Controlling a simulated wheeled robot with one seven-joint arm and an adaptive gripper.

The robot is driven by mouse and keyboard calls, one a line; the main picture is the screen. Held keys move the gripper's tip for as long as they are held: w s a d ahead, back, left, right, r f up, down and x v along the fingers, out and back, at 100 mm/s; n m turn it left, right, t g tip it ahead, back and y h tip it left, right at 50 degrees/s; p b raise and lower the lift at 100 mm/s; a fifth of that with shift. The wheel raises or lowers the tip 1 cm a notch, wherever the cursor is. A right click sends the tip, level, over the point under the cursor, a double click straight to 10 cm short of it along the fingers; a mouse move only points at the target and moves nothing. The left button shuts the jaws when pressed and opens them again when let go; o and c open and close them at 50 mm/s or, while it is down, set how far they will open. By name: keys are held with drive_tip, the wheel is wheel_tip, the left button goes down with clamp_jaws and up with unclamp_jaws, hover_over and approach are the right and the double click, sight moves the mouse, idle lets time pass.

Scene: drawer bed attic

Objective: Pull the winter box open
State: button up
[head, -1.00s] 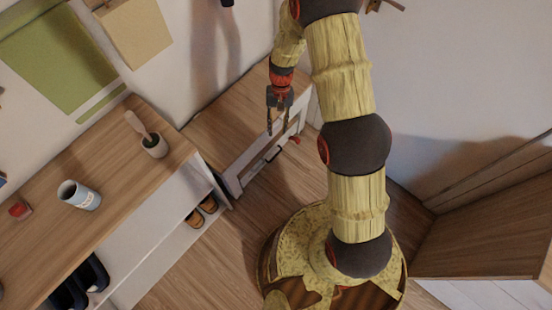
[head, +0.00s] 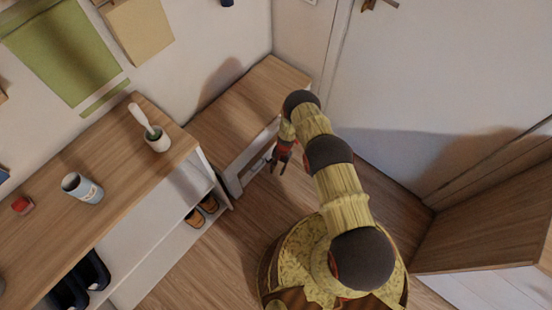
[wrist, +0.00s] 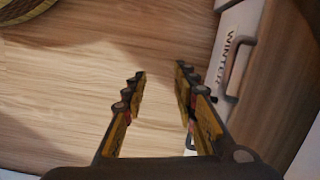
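The winter box is a white front labelled WINTER (wrist: 229,48) with a brown bar handle (wrist: 238,66), at the upper right of the wrist view. In the head view its pale front (head: 240,168) sits under a low wooden bench, partly hidden by my arm. My gripper (wrist: 161,72) is open, with nothing between its fingers. The handle is to the right of the fingers in the wrist view, apart from them. In the head view my gripper (head: 281,160) is low in front of the bench, beside the box front.
The wooden bench top (head: 240,105) is bare. Wooden floor (wrist: 80,85) is clear before the box. A door (head: 420,90) is behind; a wooden cabinet (head: 490,210) is right.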

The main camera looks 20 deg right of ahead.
drive_tip(key=w+d+m+t+h, duration=0.1)
drive_tip(key=w+d+m+t, duration=0.15)
drive_tip(key=w, duration=0.85)
drive_tip(key=shift+t, duration=0.35)
drive_tip(key=f+b, duration=0.1)
drive_tip(key=f, duration=0.1)
drive_tip(key=f+b, duration=0.1)
drive_tip(key=f, duration=0.1)
drive_tip(key=w+a+f+b, duration=0.1)
drive_tip(key=f+b, duration=0.1)
drive_tip(key=f, duration=0.1)
drive_tip(key=shift+c, duration=0.5)
clamp_jaws()
